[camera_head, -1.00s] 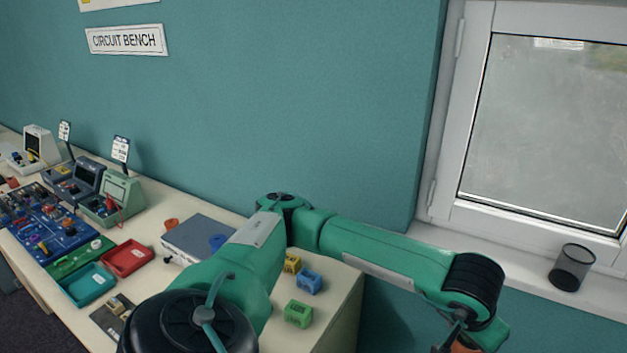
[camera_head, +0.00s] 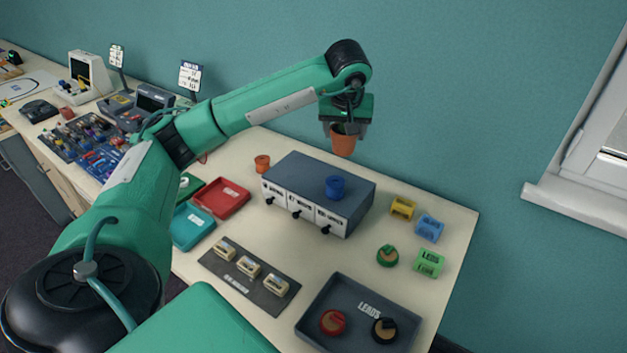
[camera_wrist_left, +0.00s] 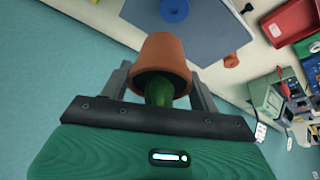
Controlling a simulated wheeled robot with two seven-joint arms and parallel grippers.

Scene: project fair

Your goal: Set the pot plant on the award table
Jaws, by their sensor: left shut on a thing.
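My left gripper (camera_head: 346,118) is shut on the pot plant (camera_head: 343,143), an orange-brown terracotta pot. It holds the pot in the air above the back of the circuit bench, near the teal wall. In the left wrist view the pot (camera_wrist_left: 163,58) sits between the two grey fingers, with a green plant (camera_wrist_left: 160,92) at its opening, towards the palm. In the head view the gripper hides the plant. No table marked as the award table shows. My right gripper is not in view.
The bench (camera_head: 245,171) below carries a grey drawer box (camera_head: 300,180) with a blue spool (camera_head: 335,187), coloured blocks (camera_head: 428,228), a dark leads tray (camera_head: 310,318), a red tray (camera_head: 222,197) and circuit boards. A window sill (camera_head: 590,207) is at the right.

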